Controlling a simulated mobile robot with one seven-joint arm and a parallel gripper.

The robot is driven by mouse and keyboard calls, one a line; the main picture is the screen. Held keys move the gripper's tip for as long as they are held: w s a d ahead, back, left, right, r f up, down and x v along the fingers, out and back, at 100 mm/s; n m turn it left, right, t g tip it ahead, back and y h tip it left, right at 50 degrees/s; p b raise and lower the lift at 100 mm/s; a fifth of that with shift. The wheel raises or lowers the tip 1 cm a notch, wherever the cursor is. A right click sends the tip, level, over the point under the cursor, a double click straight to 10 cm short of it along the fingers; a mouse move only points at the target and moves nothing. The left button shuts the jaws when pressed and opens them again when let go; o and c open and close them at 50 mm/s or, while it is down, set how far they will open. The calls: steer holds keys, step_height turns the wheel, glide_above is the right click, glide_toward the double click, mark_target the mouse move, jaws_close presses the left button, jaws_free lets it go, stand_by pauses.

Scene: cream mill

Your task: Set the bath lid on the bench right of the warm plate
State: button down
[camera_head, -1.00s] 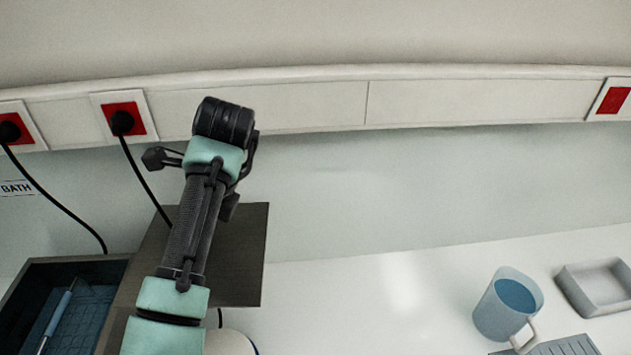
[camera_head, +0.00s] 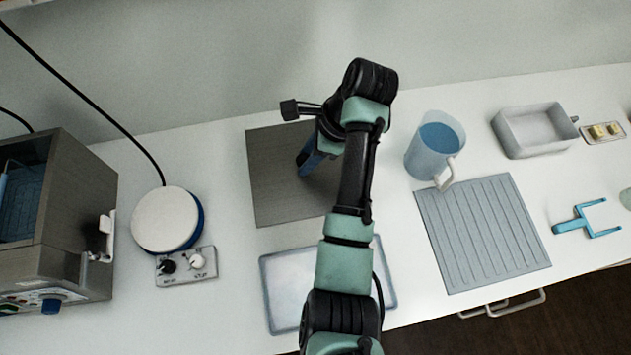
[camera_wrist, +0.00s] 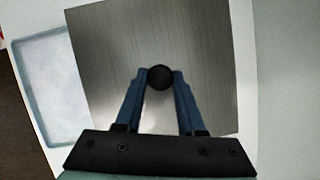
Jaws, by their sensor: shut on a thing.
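The bath lid (camera_head: 270,198) is a flat grey metal sheet with a black knob (camera_wrist: 160,77). My gripper (camera_head: 310,162) is shut on that knob, with its blue fingers on either side of it in the wrist view. The lid is level, to the right of the warm plate (camera_head: 165,218), a white disc on a blue base. I cannot tell whether the lid touches the bench (camera_head: 215,155) or hovers just above it. My arm hides the lid's right part in the head view. The open bath (camera_head: 75,215) is a metal box at the far left.
A pale tray (camera_head: 285,295) lies in front of the lid, partly behind my arm. A jug of blue liquid (camera_head: 430,155), a ribbed grey mat (camera_head: 485,235) and a grey basin (camera_head: 535,132) stand to the right. A cord runs behind the warm plate.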

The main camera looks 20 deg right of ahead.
mark_target(310, 181)
steer(key=f, duration=0.5)
steer(key=shift+s+f, duration=0.1)
steer(key=shift+s, duration=0.1)
steer(key=shift+w+d+f, duration=0.1)
steer(key=shift+f, duration=2.4)
steer(key=shift+f, duration=0.15)
steer(key=c, duration=0.5)
jaws_free()
